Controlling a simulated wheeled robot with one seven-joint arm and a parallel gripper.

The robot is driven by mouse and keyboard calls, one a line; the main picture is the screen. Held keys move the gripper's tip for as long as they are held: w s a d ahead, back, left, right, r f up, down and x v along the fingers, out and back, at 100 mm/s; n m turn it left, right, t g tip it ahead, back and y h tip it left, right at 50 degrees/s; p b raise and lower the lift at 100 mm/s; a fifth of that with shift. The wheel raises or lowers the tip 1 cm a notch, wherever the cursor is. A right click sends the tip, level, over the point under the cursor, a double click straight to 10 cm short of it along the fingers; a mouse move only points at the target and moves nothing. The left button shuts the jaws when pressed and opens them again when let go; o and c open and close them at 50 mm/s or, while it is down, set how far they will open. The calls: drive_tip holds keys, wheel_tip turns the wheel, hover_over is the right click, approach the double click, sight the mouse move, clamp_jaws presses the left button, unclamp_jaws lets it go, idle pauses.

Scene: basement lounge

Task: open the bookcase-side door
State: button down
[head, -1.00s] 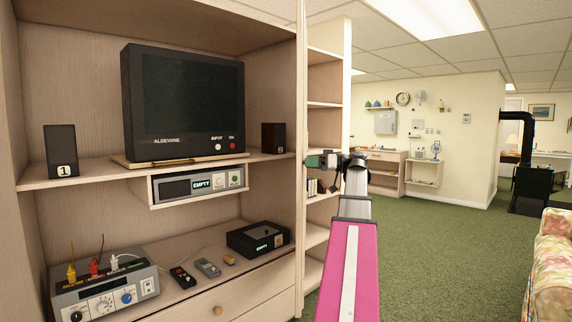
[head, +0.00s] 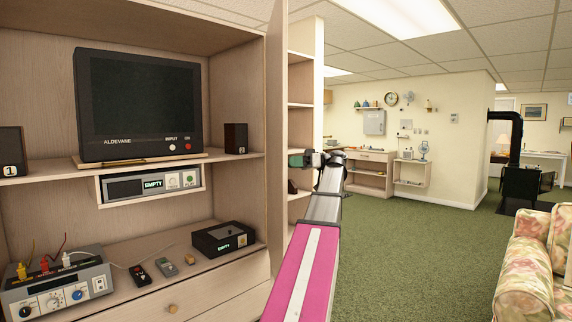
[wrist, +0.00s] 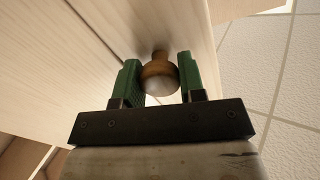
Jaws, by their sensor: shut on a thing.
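The bookcase-side door (head: 277,120) is a pale wood panel at the right side of the TV cabinet. In the head view it shows as a narrow upright strip, seen nearly edge-on and standing out from the cabinet front. My gripper (head: 294,160) reaches it from the right, with green fingers pointing left at the door. In the wrist view, a round brown wooden knob (wrist: 160,77) stands on the door's pale face (wrist: 80,60), between my gripper's two green fingers (wrist: 160,82). My gripper is shut on this knob. The knob is hidden in the head view.
The open cabinet holds a television (head: 138,105), small speakers and several devices. A bookcase (head: 300,120) stands just right of the door. Green carpet (head: 400,255) is clear to the right, up to a floral sofa (head: 530,270).

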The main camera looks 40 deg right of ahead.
idle(0.4)
drive_tip(key=c, duration=0.7)
unclamp_jaws()
drive_tip(key=shift+r, duration=0.1)
drive_tip(key=shift+r, duration=0.3)
drive_tip(key=r, duration=0.3)
drive_tip(key=shift+a+r, duration=0.4)
drive_tip(key=w+a+r, duration=0.3)
drive_tip(key=a+r, duration=0.3)
drive_tip(key=a, duration=0.4)
drive_tip(key=shift+w+a+r, duration=0.15)
drive_tip(key=shift+a+r, duration=0.05)
